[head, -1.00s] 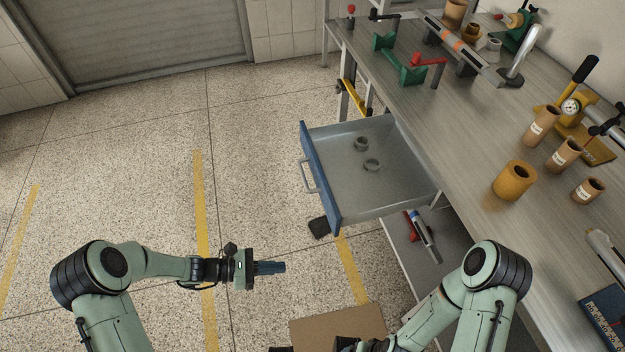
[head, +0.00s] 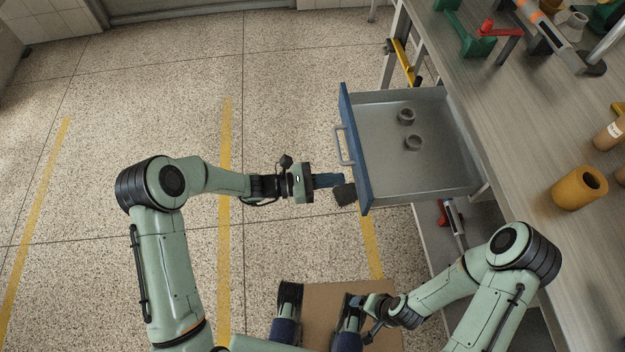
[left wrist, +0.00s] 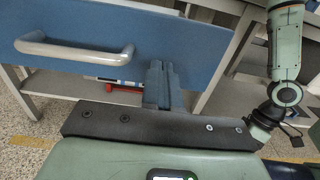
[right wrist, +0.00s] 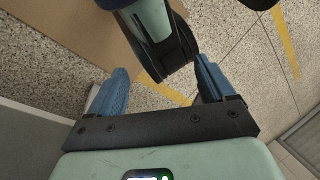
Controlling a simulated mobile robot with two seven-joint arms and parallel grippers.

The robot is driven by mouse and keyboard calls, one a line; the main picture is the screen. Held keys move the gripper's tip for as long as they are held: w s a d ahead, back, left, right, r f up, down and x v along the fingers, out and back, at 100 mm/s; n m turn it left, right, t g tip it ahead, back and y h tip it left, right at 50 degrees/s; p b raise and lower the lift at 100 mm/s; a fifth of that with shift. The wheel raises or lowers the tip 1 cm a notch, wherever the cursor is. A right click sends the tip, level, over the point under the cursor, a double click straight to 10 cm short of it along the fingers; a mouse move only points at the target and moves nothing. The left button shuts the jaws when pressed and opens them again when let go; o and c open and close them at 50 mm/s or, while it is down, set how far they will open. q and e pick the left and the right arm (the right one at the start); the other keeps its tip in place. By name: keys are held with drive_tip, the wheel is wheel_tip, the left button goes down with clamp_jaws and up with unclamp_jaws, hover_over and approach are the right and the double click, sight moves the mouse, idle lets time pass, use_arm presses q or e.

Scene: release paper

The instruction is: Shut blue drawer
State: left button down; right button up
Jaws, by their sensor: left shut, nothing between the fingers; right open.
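The blue drawer (head: 352,150) is pulled well out from under the workbench, its blue front facing left with a grey bar handle (head: 343,146). Two small grey rings (head: 406,116) lie inside it. My left gripper (head: 338,181) is shut and empty, its fingertips close to the near part of the drawer front, below the handle. In the left wrist view the blue front (left wrist: 190,45) fills the upper part, and the shut fingers (left wrist: 160,80) point at it beside the handle; contact cannot be told. My right gripper (right wrist: 160,90) is open and empty, low over the floor.
The workbench (head: 500,110) runs along the right, with an orange-brown cup (head: 579,188) and green fixtures (head: 465,30) on top. A lower shelf (head: 435,240) holds small tools. A brown board (head: 318,315) lies low in front. The floor left of the drawer is clear.

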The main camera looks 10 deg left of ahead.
sight(358, 177)
use_arm(q)
drive_tip(key=shift+x, duration=1.6)
use_arm(e)
drive_tip(key=shift+w+d+f, duration=0.15)
drive_tip(key=shift+w+f, duration=0.15)
drive_tip(key=shift+w, duration=0.05)
use_arm(q)
drive_tip(key=shift+w+d, duration=0.1)
